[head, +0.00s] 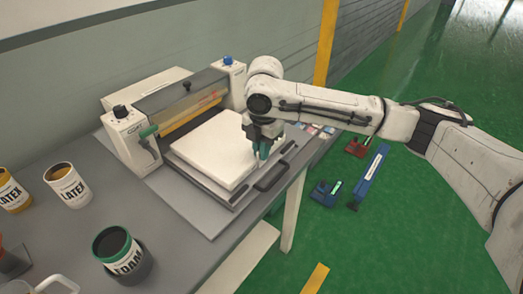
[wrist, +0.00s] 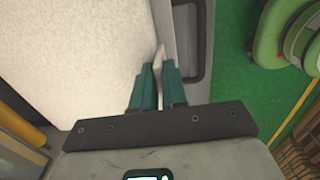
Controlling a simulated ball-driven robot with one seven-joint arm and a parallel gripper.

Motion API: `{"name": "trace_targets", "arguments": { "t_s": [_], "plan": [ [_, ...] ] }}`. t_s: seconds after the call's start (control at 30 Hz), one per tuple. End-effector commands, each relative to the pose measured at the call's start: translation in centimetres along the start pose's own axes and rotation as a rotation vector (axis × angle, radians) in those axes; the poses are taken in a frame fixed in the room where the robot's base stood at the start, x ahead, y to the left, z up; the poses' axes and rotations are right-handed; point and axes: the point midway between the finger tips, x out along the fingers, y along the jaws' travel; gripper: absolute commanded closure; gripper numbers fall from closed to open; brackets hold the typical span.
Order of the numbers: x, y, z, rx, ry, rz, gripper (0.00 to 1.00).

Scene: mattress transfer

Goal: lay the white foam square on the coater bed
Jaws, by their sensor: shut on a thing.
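The white foam square (head: 210,148) is over the grey coater bed (head: 196,180), in front of the coater's rollers. It looks flat and level, with a strip of bed showing along its near side. I cannot tell whether its whole underside touches the bed. My gripper (head: 263,150) is at the foam's right edge, pointing down. In the wrist view, the teal fingers of my gripper (wrist: 158,75) are closed on a thin white edge of the foam (wrist: 75,60). The bed's grey rim (wrist: 188,15) runs just right of the fingers.
The coater's housing (head: 125,135) stands behind the bed. A dark handle (head: 272,178) sticks out at the bed's front right. Latex cans (head: 68,187) and a foam can (head: 122,255) stand at the left of the grey table (head: 140,200). Tools, including a blue one (head: 370,175), lie beyond the table on green floor.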

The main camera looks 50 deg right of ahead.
Motion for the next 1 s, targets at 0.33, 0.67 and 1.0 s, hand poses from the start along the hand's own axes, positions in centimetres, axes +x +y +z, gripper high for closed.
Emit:
{"name": "trace_targets", "arguments": {
  "t_s": [0.33,0.67,1.0],
  "plan": [
    [0.7,0.0,0.0,0.0,-0.001,0.002,0.8],
    [0.7,0.0,0.0,0.0,-0.001,0.001,0.62],
    [-1.9,0.0,0.0,-0.002,-0.003,0.004,0.62]
  ]
}}
